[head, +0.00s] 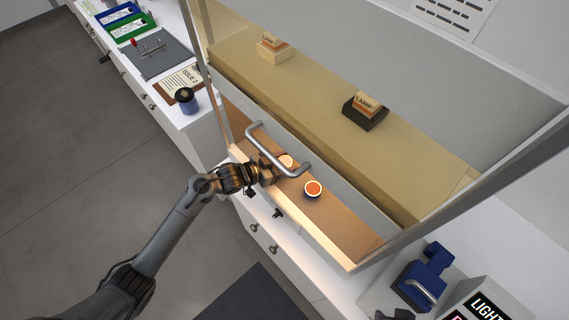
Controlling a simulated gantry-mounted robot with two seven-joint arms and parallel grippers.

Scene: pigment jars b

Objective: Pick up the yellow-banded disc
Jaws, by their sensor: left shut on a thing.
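Two small round discs show in the head view, in the lit opening under the glass front of the cabinet. One disc (313,188) has an orange top, a pale rim and a dark side, and stands free on the cabinet floor. The other disc (286,160) is paler orange and partly hidden by the metal handle and my gripper. My left gripper (274,174) reaches in from the left, below the handle, and is shut on this paler disc. The fingertips are small and partly hidden. I cannot make out a yellow band on either disc.
The glass front (350,130) with its metal handle (262,149) hangs close above my left gripper. A dark jar (186,95) stands on the left counter. A blue device (424,272) stands at lower right.

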